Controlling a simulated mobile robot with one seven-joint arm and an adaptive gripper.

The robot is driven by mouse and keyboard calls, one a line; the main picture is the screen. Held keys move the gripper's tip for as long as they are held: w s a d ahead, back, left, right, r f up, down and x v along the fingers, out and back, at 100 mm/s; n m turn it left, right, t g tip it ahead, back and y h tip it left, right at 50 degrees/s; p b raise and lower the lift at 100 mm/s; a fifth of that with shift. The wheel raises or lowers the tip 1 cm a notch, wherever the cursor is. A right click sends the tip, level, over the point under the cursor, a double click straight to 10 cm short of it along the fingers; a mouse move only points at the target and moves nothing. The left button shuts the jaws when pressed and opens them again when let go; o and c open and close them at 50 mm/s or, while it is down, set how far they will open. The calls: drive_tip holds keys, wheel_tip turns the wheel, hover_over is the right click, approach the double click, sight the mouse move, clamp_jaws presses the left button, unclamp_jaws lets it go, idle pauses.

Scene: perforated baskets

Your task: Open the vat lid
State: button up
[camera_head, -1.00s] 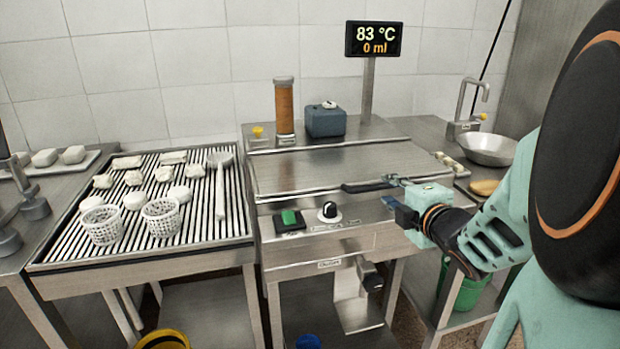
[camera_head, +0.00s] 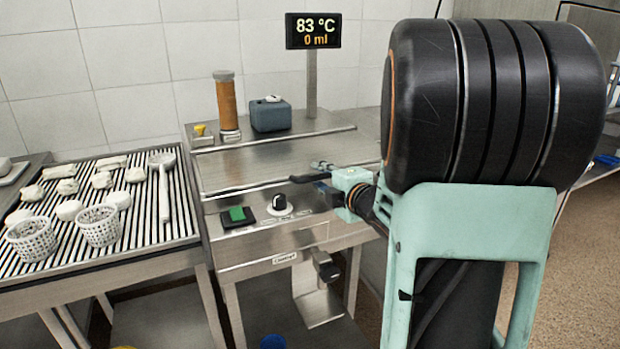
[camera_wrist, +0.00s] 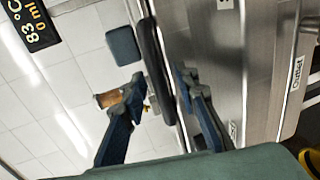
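The vat is a steel unit with a flat steel lid (camera_head: 290,163) lying shut on top. A dark bar handle (camera_head: 248,187) runs along the lid's front edge. My gripper (camera_head: 322,175) is at the handle's right end, partly hidden by its own wrist. In the wrist view the black handle (camera_wrist: 152,60) lies between my two blue fingers (camera_wrist: 158,82), one on the upper side and one on the lower side. The fingers look spread, with gaps beside the handle.
A green switch (camera_head: 237,215) and a black knob (camera_head: 280,205) sit on the front panel below the handle. A brown cylinder (camera_head: 227,105) and a blue-grey box (camera_head: 270,116) stand behind the lid. A slatted draining table (camera_head: 150,225) with perforated baskets (camera_head: 98,226) is at left.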

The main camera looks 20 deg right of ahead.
drive_tip(key=shift+w, duration=0.1)
drive_tip(key=shift+c, duration=0.6)
clamp_jaws()
drive_tip(key=shift+r, duration=0.1)
